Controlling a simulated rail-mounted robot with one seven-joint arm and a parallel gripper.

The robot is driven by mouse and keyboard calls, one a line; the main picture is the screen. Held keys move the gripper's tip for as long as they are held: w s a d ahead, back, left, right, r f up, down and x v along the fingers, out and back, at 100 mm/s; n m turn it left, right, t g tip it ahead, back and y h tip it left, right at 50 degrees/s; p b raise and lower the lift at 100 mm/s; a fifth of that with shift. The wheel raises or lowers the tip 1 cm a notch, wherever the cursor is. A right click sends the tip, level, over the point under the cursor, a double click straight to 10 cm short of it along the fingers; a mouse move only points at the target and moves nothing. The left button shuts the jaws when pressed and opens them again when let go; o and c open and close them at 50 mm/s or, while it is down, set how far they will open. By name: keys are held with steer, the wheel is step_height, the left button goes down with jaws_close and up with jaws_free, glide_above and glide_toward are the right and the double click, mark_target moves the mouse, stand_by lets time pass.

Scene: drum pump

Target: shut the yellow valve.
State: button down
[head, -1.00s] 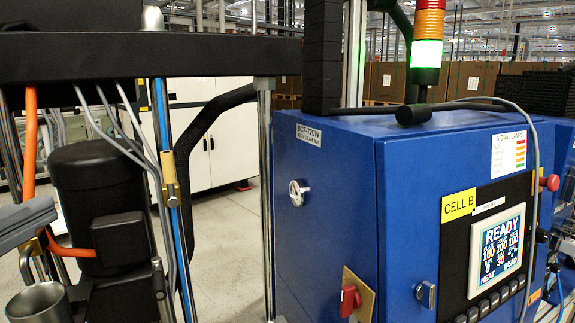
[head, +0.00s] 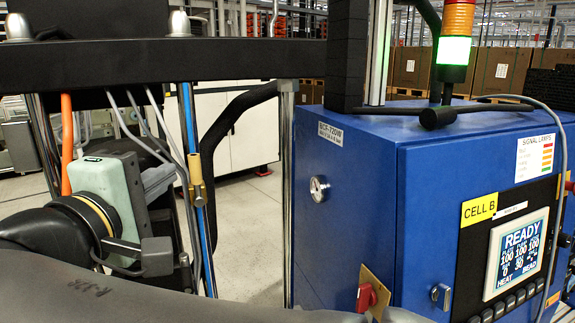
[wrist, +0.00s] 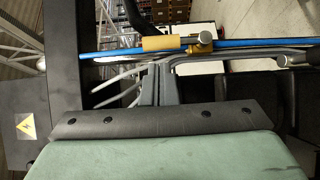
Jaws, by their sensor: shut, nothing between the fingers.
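The yellow valve (head: 198,192) sits on an upright blue hose, left of the blue cabinet in the head view. In the head view my pale green gripper housing is left of the valve, and the fingertips are unclear.
A blue cabinet (head: 350,205) with a lit screen, red switch and signal lamp fills the right. A black beam (head: 200,62) crosses above the valve. Grey cables and an orange hose (head: 67,145) hang beside it. A thick black hose (head: 212,135) curves behind.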

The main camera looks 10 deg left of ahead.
steer(key=shift+w+d, duration=0.5)
